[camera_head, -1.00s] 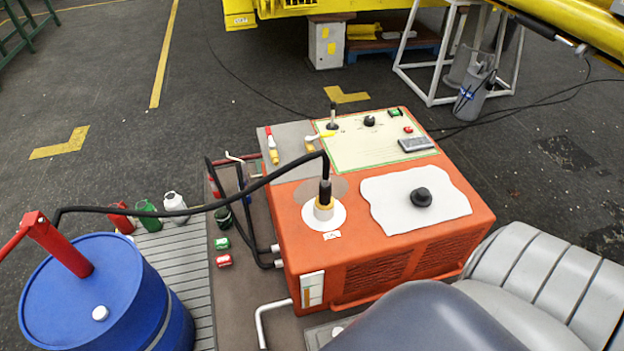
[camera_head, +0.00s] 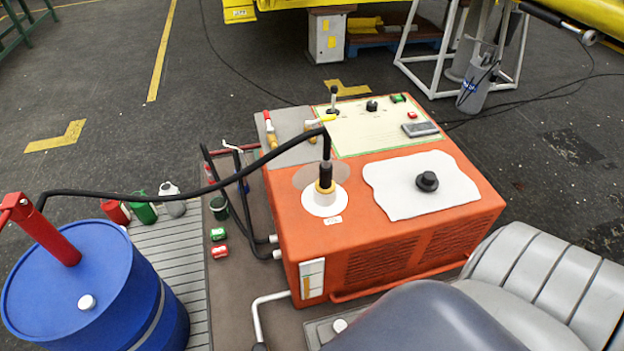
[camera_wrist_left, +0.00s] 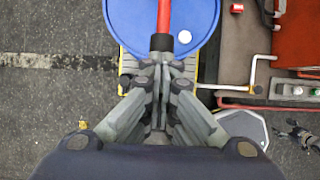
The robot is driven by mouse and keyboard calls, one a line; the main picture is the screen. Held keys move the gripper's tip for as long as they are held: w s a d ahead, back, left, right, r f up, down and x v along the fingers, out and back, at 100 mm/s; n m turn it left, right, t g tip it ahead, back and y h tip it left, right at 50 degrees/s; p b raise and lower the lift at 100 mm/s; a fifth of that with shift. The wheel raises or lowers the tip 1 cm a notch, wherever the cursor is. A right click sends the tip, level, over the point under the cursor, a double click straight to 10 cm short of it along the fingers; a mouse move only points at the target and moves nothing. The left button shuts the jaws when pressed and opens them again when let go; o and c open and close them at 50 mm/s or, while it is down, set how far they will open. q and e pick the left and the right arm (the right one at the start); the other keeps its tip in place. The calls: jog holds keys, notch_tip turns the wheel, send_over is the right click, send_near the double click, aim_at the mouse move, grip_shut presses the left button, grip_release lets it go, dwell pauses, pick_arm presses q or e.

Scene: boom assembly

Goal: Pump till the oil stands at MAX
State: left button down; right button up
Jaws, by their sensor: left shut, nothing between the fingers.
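The blue drum (camera_head: 75,285) stands at lower left with a red pump (camera_head: 45,235) on top. A black hose (camera_head: 190,192) runs from the pump to the filler neck (camera_head: 325,190) on the orange power unit (camera_head: 350,240). The sight gauge (camera_head: 312,279) on the unit's corner has an amber column in its lower part; its marks are too small to read. In the left wrist view, the red pump lever (camera_wrist_left: 164,15) ends in a black grip (camera_wrist_left: 161,42). My left gripper (camera_wrist_left: 157,68) is shut and empty, close to that grip; contact cannot be told.
Red, green and grey cans (camera_head: 144,208) stand behind the drum. Small green and red items (camera_head: 219,243) lie beside the unit. A grey seat (camera_head: 530,270) fills the lower right. A white bent rail (camera_head: 260,315) stands before the unit. Open floor lies left of the drum.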

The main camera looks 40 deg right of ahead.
pick_arm(q)
notch_tip(320, 180, down, 9)
jog(key=b, duration=0.6)
notch_tip(320, 180, up, 19)
jog(key=p, duration=1.4)
